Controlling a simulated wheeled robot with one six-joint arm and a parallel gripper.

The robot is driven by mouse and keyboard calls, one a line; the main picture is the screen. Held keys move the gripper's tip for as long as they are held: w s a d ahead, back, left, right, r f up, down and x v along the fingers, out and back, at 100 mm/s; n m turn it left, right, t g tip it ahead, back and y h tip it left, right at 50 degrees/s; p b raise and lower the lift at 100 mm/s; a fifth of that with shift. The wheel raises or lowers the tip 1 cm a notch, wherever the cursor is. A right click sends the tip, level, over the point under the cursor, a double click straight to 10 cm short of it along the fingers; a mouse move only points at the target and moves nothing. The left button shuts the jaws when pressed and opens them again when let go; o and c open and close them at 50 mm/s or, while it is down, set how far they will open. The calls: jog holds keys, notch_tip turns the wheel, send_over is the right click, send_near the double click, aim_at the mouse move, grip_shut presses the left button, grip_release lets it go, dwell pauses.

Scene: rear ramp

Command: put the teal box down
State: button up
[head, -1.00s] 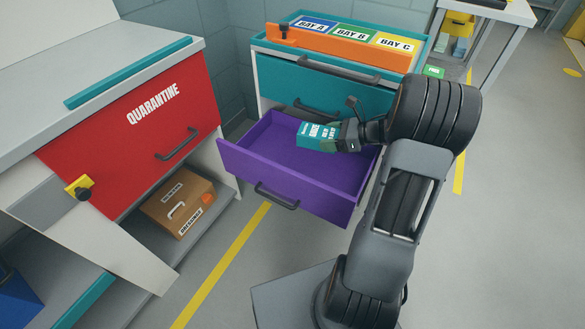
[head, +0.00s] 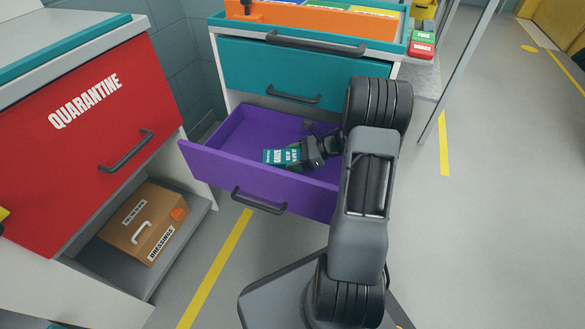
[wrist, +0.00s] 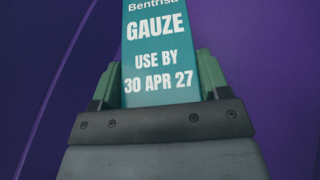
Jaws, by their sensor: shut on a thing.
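The teal box (head: 283,156) is in my gripper (head: 298,155), inside the open purple drawer (head: 245,122). In the wrist view the teal box (wrist: 156,50) reads "GAUZE, USE BY 30 APR 27". The gripper's two fingers (wrist: 158,92) are shut on its sides. Purple drawer surface (wrist: 262,50) surrounds the box in that view. I cannot tell whether the underside of the box touches the drawer floor. My arm covers the right part of the drawer.
The teal drawer (head: 290,75) above is shut. A red quarantine front (head: 75,130) stands left, over a shelf with a brown case (head: 140,222). An orange rack (head: 310,22) is on top of the cabinet. Grey floor is clear at right.

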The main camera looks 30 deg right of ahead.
jog(key=shift+f+b, duration=0.7)
jog(key=shift+f, duration=1)
jog(key=shift+f, duration=0.15)
jog(key=o, duration=1)
jog(key=shift+r, duration=0.25)
jog(key=p+v, duration=0.4)
jog(key=v, duration=0.8)
jog(key=shift+f, duration=0.2)
